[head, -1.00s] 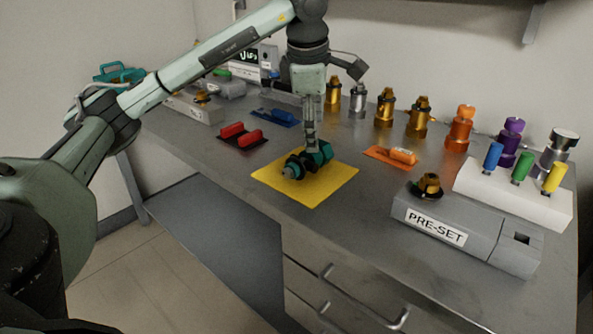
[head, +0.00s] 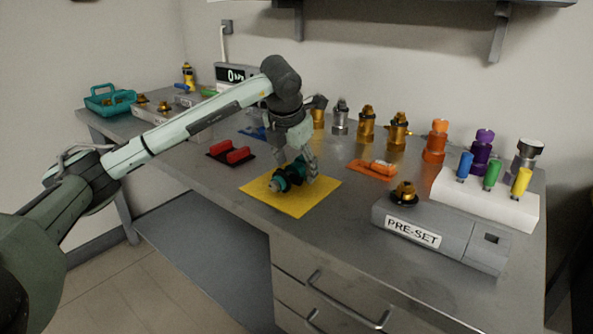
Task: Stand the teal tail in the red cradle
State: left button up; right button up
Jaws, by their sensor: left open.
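The teal tail (head: 278,184), teal with black parts, lies on its side on the yellow mat (head: 301,206). My left gripper (head: 311,168) is open at the tail's right end, its fingers pointing down close to it. I cannot tell whether they touch it. The red cradle (head: 239,155), two red blocks on a black base, stands on the bench left of and behind the mat. It is empty. My right gripper is not in view.
A grey PRE-SET block (head: 449,246) and a white rack (head: 500,208) with coloured cylinders stand at the right. An orange piece (head: 378,168) lies right of the mat. Several brass and coloured fittings line the back. The bench front left of the mat is clear.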

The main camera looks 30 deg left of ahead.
pick_arm(q)
jog(key=shift+w+f, duration=0.2)
jog(key=shift+f, duration=0.25)
grip_shut()
jog(key=shift+r, duration=0.15)
